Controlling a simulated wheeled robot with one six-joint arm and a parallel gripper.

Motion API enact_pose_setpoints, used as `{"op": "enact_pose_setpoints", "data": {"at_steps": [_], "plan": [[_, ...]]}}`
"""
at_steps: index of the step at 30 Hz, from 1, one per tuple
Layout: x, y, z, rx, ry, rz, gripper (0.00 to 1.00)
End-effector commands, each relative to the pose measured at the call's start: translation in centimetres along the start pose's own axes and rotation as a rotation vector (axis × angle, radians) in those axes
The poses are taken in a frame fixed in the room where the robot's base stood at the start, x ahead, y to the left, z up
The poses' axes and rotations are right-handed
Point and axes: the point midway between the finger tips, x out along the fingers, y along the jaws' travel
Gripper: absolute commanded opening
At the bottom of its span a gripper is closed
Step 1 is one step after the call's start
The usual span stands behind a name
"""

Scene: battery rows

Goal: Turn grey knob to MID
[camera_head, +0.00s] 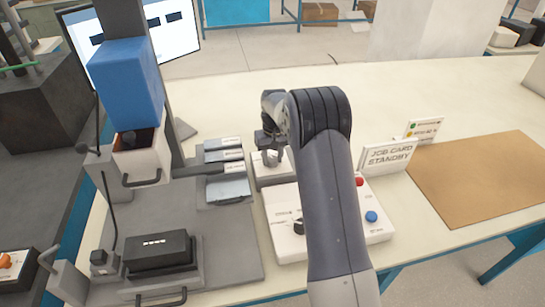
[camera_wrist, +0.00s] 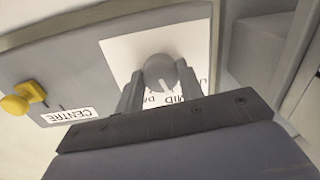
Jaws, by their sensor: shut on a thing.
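The grey knob (camera_wrist: 160,71) sits on a white dial plate (camera_wrist: 118,50) in the wrist view. The letters "MID" (camera_wrist: 180,98) are printed upside down on the plate, just below the knob, and the other letters are partly hidden. A pale line on the knob runs roughly toward "MID"; its exact angle is hard to tell. My gripper (camera_wrist: 161,86) is shut on the knob, with one finger on each side. In the head view my gripper (camera_head: 270,146) is over a small light box (camera_head: 268,177), and my arm hides part of it.
A yellow knob (camera_wrist: 22,98) beside a "CENTRE" label is left of the plate. In the head view, a white panel with a black knob (camera_head: 299,226), a red button (camera_head: 359,182) and a blue button (camera_head: 371,216) is nearer. A job card (camera_head: 388,157) stands right; a blue block (camera_head: 118,80) is left.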

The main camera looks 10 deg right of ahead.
Motion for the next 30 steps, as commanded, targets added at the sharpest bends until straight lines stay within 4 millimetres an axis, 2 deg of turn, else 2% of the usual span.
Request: {"op": "enact_pose_setpoints", "data": {"at_steps": [7, 8, 15, 24, 26, 30], "plan": [[-0.1, 0.0, -0.1, 0.001, 0.004, 0.0, 0.13], [-0.1, 0.0, -0.1, 0.001, 0.004, 0.0, 0.36], [-0.1, 0.0, -0.1, 0.001, 0.002, 0.0, 0.56], [-0.3, 0.0, -0.1, 0.001, 0.002, 0.0, 0.57], [-0.8, 0.0, -0.1, 0.001, 0.003, 0.0, 0.57], [-3.0, 0.0, -0.1, 0.002, 0.006, 0.001, 0.57]]}}
